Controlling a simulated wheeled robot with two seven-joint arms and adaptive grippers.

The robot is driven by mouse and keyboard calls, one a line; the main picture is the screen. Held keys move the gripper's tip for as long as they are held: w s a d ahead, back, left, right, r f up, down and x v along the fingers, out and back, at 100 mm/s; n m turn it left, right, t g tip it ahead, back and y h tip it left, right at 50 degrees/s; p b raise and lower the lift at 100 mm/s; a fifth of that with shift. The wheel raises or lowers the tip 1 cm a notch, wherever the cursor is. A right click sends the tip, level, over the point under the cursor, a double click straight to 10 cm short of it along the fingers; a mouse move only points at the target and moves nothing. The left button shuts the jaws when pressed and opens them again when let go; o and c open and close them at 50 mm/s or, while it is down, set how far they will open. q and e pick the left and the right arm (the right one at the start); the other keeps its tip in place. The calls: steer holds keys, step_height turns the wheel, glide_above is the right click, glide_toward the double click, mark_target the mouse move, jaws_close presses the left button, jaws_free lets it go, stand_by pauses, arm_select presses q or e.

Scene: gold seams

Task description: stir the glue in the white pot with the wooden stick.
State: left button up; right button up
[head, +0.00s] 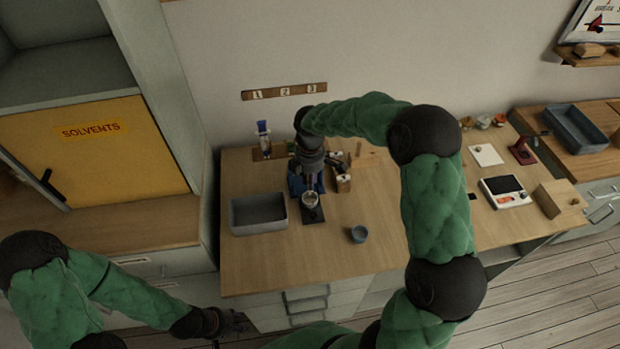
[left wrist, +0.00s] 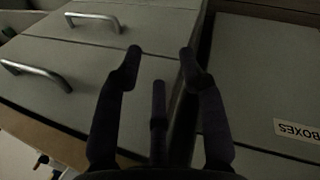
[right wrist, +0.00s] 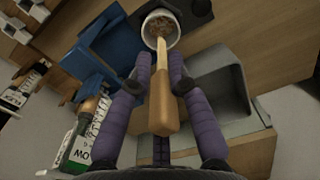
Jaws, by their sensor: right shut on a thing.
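I cannot tell how deep the tip sits. My left gripper (left wrist: 162,55) is open and empty, low in front of the drawers, away from the bench top; in the head view it is at the bottom (head: 238,322).
A blue object (right wrist: 112,45) is close beside the pot. A scale (head: 505,192) and a wooden block (head: 558,198) stand farther right. The bench front is clear.

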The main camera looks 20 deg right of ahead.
mark_target(310, 194)
steer(key=shift+f+b, duration=0.85)
steer(key=shift+f, duration=1.3)
steer(key=shift+w, duration=0.1)
